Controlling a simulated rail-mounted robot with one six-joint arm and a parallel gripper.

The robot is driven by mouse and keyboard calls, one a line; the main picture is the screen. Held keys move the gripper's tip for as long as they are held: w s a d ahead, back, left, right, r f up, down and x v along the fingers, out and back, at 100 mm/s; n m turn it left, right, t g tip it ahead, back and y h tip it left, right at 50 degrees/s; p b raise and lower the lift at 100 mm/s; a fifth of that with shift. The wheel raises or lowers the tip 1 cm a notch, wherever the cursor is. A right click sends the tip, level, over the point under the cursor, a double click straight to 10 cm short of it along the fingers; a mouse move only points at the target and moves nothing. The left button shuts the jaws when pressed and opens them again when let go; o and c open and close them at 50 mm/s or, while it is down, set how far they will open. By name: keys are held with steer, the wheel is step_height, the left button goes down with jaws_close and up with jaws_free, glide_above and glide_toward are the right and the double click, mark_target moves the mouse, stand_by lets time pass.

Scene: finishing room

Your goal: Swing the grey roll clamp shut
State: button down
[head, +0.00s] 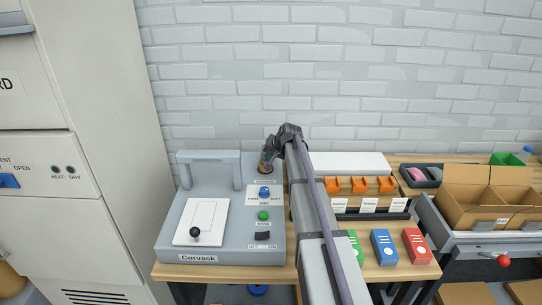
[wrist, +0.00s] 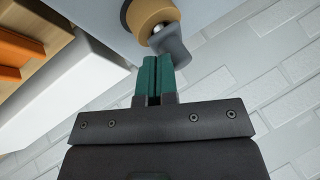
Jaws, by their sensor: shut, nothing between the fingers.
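The grey roll clamp (wrist: 173,47) shows in the wrist view as a short angled grey piece in front of a tan roll (wrist: 152,14). A small metal end shows between the two. My gripper (wrist: 157,60) has its two green fingers shut together, with nothing between them. The fingertips lie right beside the clamp's lower left side; I cannot tell whether they touch it. In the head view my gripper (head: 266,160) is over the back right of the grey Corvask machine (head: 184,238), and the tan roll shows just below it. The clamp cannot be made out there.
Orange holders (head: 358,185) and coloured boxes (head: 384,247) are to the right.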

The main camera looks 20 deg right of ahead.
steer(key=s, duration=0.3)
steer(key=shift+s+d, duration=0.25)
steer(key=shift+d, duration=0.05)
steer(key=s+a+r+p, duration=0.2)
steer(key=s+r+p, duration=0.3)
steer(key=r+p, duration=0.3)
steer(key=s+a+f+n+g, duration=0.1)
steer(key=s+a+n+g, duration=0.2)
steer(key=s+a, duration=0.7)
steer(key=s+a+f+n+g+h, duration=0.1)
steer(key=s+a+n+g, duration=0.3)
steer(key=s+a, duration=0.7)
steer(key=shift+s+a+f, duration=0.15)
steer(key=shift+s+f, duration=0.55)
steer(key=shift+s, duration=2.45)
